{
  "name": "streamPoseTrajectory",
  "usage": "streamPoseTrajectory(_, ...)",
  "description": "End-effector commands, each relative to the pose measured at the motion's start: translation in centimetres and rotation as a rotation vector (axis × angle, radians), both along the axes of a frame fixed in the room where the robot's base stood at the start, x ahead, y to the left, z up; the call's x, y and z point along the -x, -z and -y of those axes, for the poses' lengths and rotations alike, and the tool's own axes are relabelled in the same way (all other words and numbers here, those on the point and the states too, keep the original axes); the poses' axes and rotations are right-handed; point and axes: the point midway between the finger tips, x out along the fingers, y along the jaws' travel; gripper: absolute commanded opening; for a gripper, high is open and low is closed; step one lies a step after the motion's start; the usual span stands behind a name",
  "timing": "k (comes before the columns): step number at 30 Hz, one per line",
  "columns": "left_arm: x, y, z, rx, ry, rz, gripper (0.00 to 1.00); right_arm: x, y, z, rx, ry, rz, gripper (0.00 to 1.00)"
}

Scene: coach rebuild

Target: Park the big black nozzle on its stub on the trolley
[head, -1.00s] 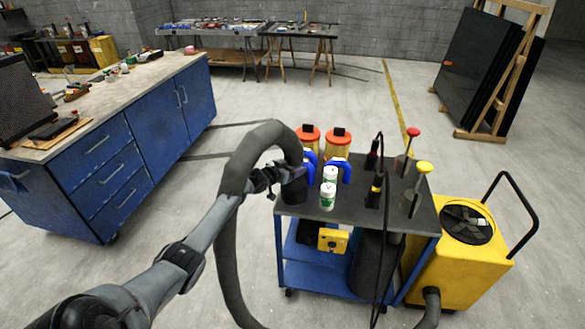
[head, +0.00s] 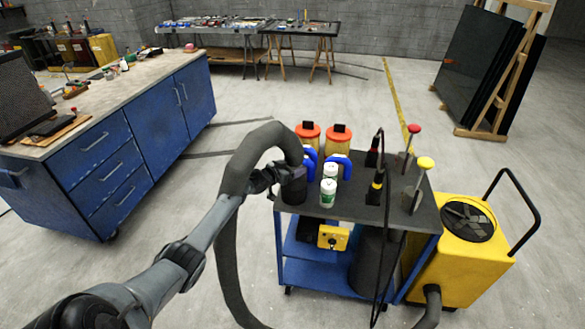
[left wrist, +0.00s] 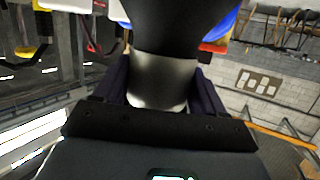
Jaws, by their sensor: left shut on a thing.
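The big black nozzle (head: 293,189) is upright at the left front corner of the trolley top (head: 350,210), with a thick grey hose (head: 236,170) arching from its upper end. My left gripper (head: 280,177) is shut on the nozzle from the left. In the left wrist view the nozzle (left wrist: 165,80) stands between the two fingers of my left gripper (left wrist: 162,88). The stub is hidden, and I cannot tell whether the nozzle sits on it. My right gripper does not show.
Close beside the nozzle stand white bottles (head: 328,192), blue-handled tools (head: 341,166) and orange-lidded canisters (head: 338,140). Black tools and red- and yellow-knobbed tools stand farther right. A yellow extractor (head: 465,250) stands right of the trolley. A blue workbench (head: 110,150) is at left.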

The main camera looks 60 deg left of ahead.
Motion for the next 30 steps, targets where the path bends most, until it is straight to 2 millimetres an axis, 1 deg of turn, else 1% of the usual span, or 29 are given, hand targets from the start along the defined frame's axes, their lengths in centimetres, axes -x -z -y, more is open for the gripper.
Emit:
streamPoseTrajectory(1,-0.09,-0.25,-0.1,-0.003,-0.001,0.007,0.27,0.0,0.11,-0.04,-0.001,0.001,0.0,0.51)
streamPoseTrajectory(14,-0.05,0.01,-0.09,-0.003,-0.001,0.005,0.27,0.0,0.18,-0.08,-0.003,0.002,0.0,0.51)
streamPoseTrajectory(15,-0.05,0.02,-0.09,-0.003,-0.001,0.004,0.77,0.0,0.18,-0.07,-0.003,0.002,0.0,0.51)
streamPoseTrajectory(19,-0.03,0.09,-0.06,-0.002,-0.001,0.004,0.97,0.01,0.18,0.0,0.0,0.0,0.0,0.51)
streamPoseTrajectory(20,-0.03,0.11,-0.05,-0.002,-0.001,0.003,1.0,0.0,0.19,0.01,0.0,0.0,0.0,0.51)
streamPoseTrajectory(24,-0.02,0.19,-0.03,-0.001,0.0,0.002,1.0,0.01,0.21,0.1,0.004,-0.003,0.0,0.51)
streamPoseTrajectory(25,0.06,0.63,0.09,0.002,0.001,-0.006,1.0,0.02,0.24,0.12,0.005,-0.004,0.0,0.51)
streamPoseTrajectory(30,0.05,0.5,0.06,0.001,0.001,-0.004,1.0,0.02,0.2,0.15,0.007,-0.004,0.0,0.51)
